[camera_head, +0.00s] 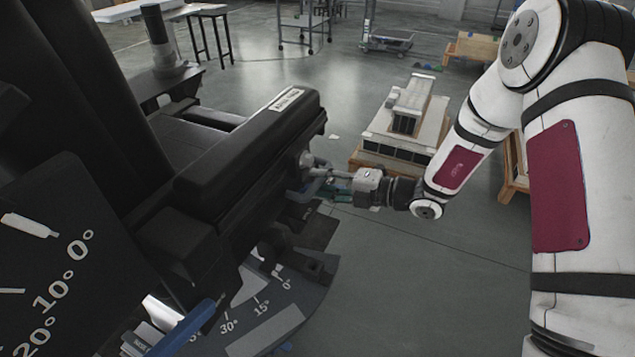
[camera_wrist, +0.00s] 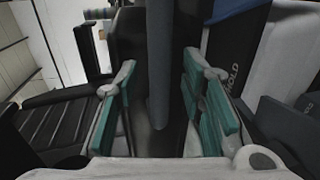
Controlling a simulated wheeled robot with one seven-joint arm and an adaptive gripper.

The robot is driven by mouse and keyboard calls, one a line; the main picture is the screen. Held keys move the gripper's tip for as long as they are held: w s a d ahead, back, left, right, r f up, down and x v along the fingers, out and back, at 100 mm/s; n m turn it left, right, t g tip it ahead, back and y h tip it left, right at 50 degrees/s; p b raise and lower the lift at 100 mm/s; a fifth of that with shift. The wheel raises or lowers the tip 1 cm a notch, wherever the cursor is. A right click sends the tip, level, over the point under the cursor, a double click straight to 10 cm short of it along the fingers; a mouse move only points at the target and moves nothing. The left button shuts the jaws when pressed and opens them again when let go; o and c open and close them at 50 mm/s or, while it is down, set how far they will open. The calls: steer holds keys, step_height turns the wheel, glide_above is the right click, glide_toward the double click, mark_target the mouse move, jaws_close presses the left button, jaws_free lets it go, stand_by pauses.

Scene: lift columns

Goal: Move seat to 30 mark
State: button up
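The black seat (camera_head: 240,150) with its long padded edge fills the left-centre of the head view. A dark scale plate (camera_head: 265,310) marked 0°, 15° and 30° lies below it, with a blue-ended lever (camera_head: 190,325) over its left part. My gripper (camera_head: 308,180) is at the seat's right end, seen from the side. In the wrist view my gripper (camera_wrist: 165,105) is open, its two teal-padded fingers apart. A grey-blue rod (camera_wrist: 160,60) stands between them, with visible gaps on both sides. Whether the rod belongs to the seat I cannot tell.
Another dark scale (camera_head: 55,290) marked 0°, 10° and 20° is at the left. A wooden-based stack of pale blocks (camera_head: 405,125) stands behind my wrist. A part lettered "HOLD" (camera_wrist: 234,75) is right of my fingers. Grey floor is clear at lower centre.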

steer(key=shift+x, duration=0.85)
steer(key=shift+c, duration=0.2)
jaws_close()
steer(key=shift+s, duration=0.15)
